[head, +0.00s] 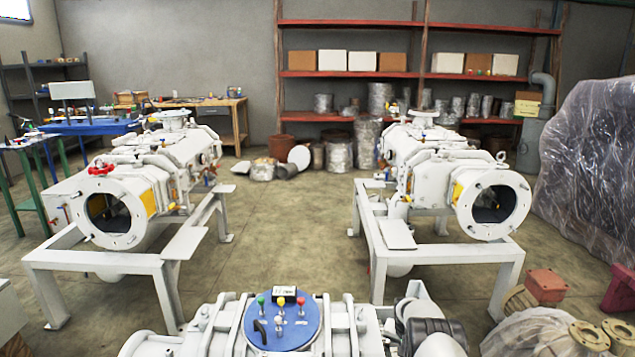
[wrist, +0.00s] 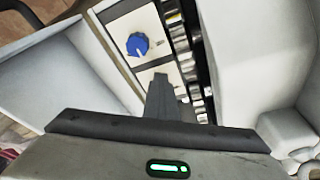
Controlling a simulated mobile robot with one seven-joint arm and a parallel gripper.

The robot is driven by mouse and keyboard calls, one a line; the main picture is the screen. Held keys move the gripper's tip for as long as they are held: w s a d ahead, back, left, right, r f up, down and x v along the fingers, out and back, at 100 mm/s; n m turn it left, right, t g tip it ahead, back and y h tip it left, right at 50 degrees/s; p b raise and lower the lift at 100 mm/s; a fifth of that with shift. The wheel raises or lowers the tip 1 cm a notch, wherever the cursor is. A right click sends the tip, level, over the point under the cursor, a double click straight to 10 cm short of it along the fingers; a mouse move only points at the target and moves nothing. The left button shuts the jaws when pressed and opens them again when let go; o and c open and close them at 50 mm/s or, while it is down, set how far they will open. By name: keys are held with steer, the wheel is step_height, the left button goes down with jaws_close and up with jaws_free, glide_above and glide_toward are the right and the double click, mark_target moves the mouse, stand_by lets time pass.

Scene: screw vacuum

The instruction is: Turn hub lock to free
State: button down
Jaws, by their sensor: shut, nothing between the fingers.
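A blue rotary knob (wrist: 137,44) sits on a pale panel in the upper left of the wrist view. No readable label shows which knob is the hub lock. My gripper (wrist: 161,82) is shut and empty, with its dark fingers pointing at the panel, just below and right of the knob in the picture. It looks apart from the knob, but the exact gap cannot be told. In the head view my gripper is not clearly visible, and I cannot pick out this knob.
The wrist view shows a dark slot with connectors (wrist: 190,60) right of the panel and a white housing (wrist: 255,50) beyond. In the head view, a blue round plate with coloured knobs (head: 265,338) tops the nearest machine. White vacuum machines (head: 150,195) stand left and right, with clear floor (head: 285,225) between.

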steer(key=shift+w+a+r, duration=0.15)
steer(key=shift+w+a, duration=0.35)
steer(key=shift+w, duration=0.05)
steer(key=shift+a+r, duration=0.1)
steer(key=shift+s+a+p, duration=0.2)
steer(key=shift+s+p, duration=0.1)
steer(key=shift+p, duration=0.2)
steer(key=p+v, duration=0.2)
steer(key=v, duration=0.1)
steer(key=p+v, duration=0.1)
steer(key=v, duration=0.1)
steer(key=shift+w+d+r+p, duration=0.3)
steer(key=shift+w, duration=0.05)
